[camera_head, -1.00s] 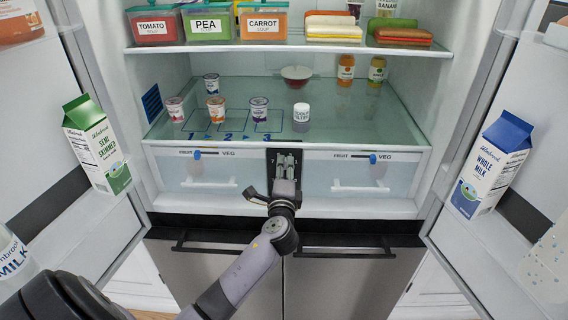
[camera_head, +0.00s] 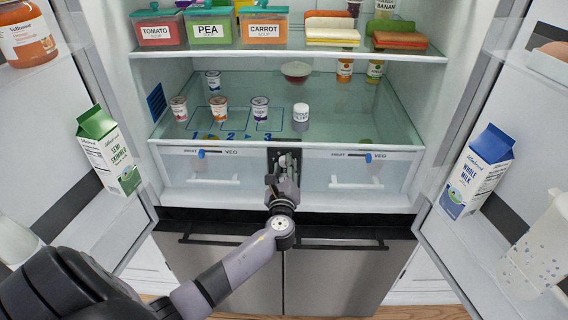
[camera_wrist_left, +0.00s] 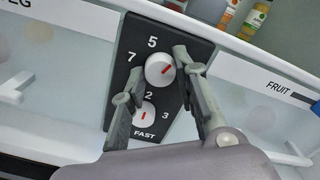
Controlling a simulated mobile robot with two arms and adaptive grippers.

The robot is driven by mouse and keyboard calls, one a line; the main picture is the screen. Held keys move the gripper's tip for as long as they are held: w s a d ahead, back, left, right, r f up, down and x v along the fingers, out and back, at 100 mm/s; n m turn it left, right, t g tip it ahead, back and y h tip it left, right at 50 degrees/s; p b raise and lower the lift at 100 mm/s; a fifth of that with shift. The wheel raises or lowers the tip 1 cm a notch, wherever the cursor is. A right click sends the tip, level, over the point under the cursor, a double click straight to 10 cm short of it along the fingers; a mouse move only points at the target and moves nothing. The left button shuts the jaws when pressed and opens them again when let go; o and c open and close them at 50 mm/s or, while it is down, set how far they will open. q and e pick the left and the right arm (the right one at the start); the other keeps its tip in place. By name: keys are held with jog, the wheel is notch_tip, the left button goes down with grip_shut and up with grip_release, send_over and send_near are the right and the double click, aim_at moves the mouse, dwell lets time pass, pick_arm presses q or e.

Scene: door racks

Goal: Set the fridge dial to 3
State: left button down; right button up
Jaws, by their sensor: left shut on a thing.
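The black control panel (camera_wrist_left: 125,75) is at the middle front of the fridge, between two drawers; it also shows in the head view (camera_head: 272,160). In the left wrist view its upper white dial (camera_wrist_left: 158,72) has a red mark pointing up and right. The numbers 5 and 7 show around it. A lower white dial (camera_wrist_left: 144,117) has a red mark, with 2, 3 and FAST around it. My left gripper (camera_wrist_left: 157,62) is shut on the upper dial, one finger at each side; it also shows in the head view (camera_head: 285,160). My right gripper is not in view.
Drawers with blue sliders (camera_head: 201,154) flank the panel.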

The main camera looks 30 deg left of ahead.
pick_arm(q)
jog(key=shift+m, duration=0.5)
jog(key=shift+p, duration=0.3)
jog(key=c, duration=1.3)
grip_release()
jog(key=shift+f, duration=0.1)
jog(key=shift+o, duration=0.3)
jog(key=v, duration=1.2)
